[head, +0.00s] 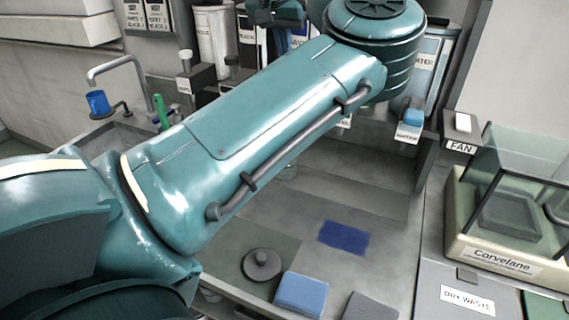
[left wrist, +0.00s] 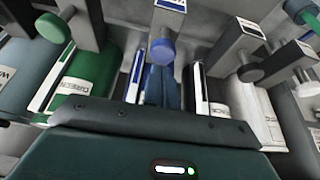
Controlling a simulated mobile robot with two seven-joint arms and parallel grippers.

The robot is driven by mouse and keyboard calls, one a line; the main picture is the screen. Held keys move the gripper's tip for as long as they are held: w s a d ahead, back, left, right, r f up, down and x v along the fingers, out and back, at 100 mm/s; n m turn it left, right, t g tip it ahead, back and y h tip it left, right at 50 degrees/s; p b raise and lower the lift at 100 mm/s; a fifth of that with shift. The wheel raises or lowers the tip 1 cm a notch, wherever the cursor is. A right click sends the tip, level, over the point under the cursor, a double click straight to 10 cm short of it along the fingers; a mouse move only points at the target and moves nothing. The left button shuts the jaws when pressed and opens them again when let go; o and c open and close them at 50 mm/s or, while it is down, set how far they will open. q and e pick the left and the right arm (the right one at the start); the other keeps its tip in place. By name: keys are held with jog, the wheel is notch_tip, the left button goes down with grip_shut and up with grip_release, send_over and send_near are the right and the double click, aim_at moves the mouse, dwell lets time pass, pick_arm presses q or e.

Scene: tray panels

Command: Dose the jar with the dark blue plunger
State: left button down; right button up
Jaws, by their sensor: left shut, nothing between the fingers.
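My left gripper (left wrist: 162,80) is shut and empty, its two narrow fingers together in the left wrist view. Their tips are close to a blue plunger knob (left wrist: 162,50); I cannot tell whether they touch. In the head view my left arm covers the middle, and the gripper end is small and partly hidden at the top. My right gripper is not in view.
A green dispenser (left wrist: 85,80) and a white one (left wrist: 255,112) flank the plungers. On the bench are a blue patch (head: 344,237), a blue block (head: 301,293) and a grey knobbed disc (head: 262,264).

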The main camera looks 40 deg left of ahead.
pick_arm(q)
jog(key=shift+f, duration=0.15)
jog(key=shift+f+b, duration=0.75)
jog(key=shift+f, duration=0.3)
jog(key=shift+f+b, duration=0.55)
jog(key=shift+f, duration=0.5)
jog(key=shift+r, duration=0.1)
jog(key=shift+r+p, duration=1.15)
jog(key=shift+r, duration=0.05)
jog(key=shift+r+p, duration=0.65)
jog(key=shift+r, duration=0.15)
jog(key=shift+r, duration=0.1)
